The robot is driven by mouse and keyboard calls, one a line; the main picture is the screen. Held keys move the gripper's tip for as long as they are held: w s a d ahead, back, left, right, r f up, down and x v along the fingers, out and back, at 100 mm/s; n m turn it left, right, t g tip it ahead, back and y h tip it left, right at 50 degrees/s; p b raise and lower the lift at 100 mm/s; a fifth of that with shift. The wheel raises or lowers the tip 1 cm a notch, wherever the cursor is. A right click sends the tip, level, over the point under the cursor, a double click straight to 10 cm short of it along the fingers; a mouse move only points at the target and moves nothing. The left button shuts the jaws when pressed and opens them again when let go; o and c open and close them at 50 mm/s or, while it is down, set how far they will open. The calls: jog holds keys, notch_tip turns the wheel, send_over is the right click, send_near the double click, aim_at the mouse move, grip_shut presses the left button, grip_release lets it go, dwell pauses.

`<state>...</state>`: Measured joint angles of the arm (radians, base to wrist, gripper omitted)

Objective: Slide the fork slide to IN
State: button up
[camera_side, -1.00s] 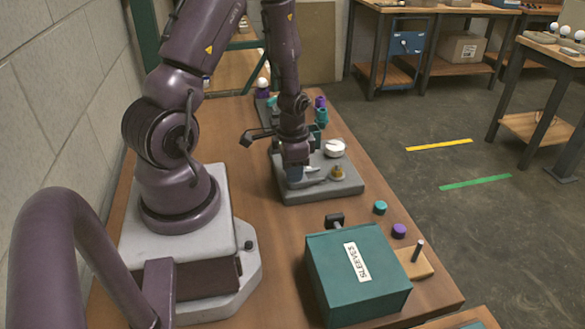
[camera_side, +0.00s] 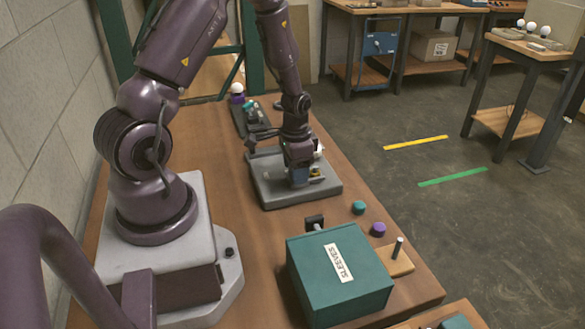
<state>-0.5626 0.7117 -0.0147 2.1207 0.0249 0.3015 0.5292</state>
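My gripper (camera_side: 299,182) points down over the grey base plate (camera_side: 268,196), low and close to its top, on the right half. Its fingers are small and dark here, and I cannot tell whether they are open or shut, or touching anything. A small brass-coloured part (camera_side: 315,172) is just right of the gripper. A white round part (camera_side: 319,151) shows partly behind it. The fork slide cannot be made out; the middle of the plate is hidden by the gripper.
A teal box labelled SLEEVES (camera_side: 340,275) stands in front of the plate. A teal cap (camera_side: 358,208) and a purple cap (camera_side: 378,230) lie to its right, by a wooden block with a peg (camera_side: 397,258). A dark tray with parts (camera_side: 250,118) is behind.

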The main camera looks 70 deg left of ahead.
jog(key=shift+s, duration=0.1)
notch_tip(320, 180, up, 13)
dwell(0.6)
jog(key=s+d+r+t, duration=0.2)
jog(key=s+d+r, duration=0.2)
jog(key=d+r, duration=0.4)
jog(key=s+d+r+t, duration=0.3)
jog(key=s+d+r, duration=0.1)
jog(key=d+r, duration=0.5)
jog(key=shift+s+d+t, duration=0.25)
jog(key=shift+s+t, duration=0.05)
jog(key=shift+s, duration=0.1)
